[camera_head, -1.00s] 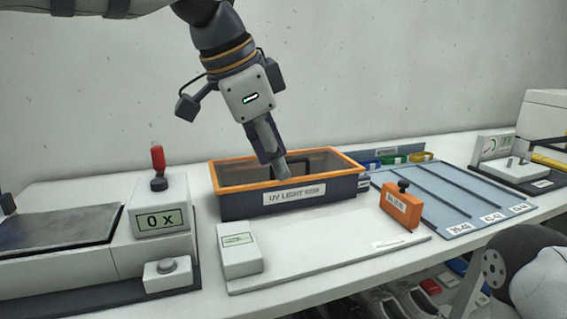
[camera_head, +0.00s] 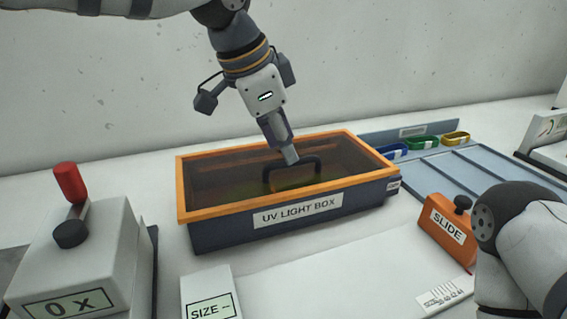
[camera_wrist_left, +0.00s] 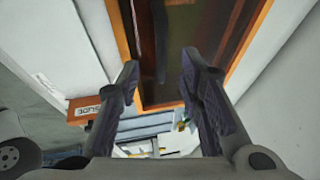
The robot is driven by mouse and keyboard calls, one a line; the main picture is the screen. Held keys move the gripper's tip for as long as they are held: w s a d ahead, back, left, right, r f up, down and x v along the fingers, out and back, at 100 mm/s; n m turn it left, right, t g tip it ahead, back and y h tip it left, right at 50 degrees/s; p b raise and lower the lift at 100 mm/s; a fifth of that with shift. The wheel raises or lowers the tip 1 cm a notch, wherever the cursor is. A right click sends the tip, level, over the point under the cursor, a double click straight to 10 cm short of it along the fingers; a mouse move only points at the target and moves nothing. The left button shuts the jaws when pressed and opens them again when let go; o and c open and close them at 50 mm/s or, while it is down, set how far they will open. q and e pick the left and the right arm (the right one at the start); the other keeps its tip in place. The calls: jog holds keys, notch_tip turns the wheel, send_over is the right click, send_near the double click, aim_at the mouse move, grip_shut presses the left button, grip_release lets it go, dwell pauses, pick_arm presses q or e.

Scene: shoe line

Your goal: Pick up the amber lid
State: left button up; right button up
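The amber lid (camera_head: 225,173) has an orange rim and a dark see-through panel. It lies on top of the dark UV light box (camera_head: 225,234) at mid-table. Its dark arched handle (camera_head: 293,163) rises near the middle. My left gripper (camera_head: 291,158) points down at the handle, overlapping it in the head view; contact cannot be told. In the left wrist view my left gripper (camera_wrist_left: 160,78) has its two fingers apart, and the lid (camera_wrist_left: 122,32) shows beyond them. My right gripper is out of view; only part of my right arm shows at lower right.
An orange SLIDE block (camera_head: 447,240) stands right of the box. A grey counter marked 0 x (camera_head: 75,265) with a red-topped lever stands at left. A SIZE display (camera_head: 209,291) is in front. Blue sorting trays (camera_head: 455,172) and coloured rings lie at right.

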pick_arm(q)
jog(key=x, duration=0.5)
jog(key=shift+w+d, duration=0.1)
jog(key=shift+r, duration=0.1)
grip_shut()
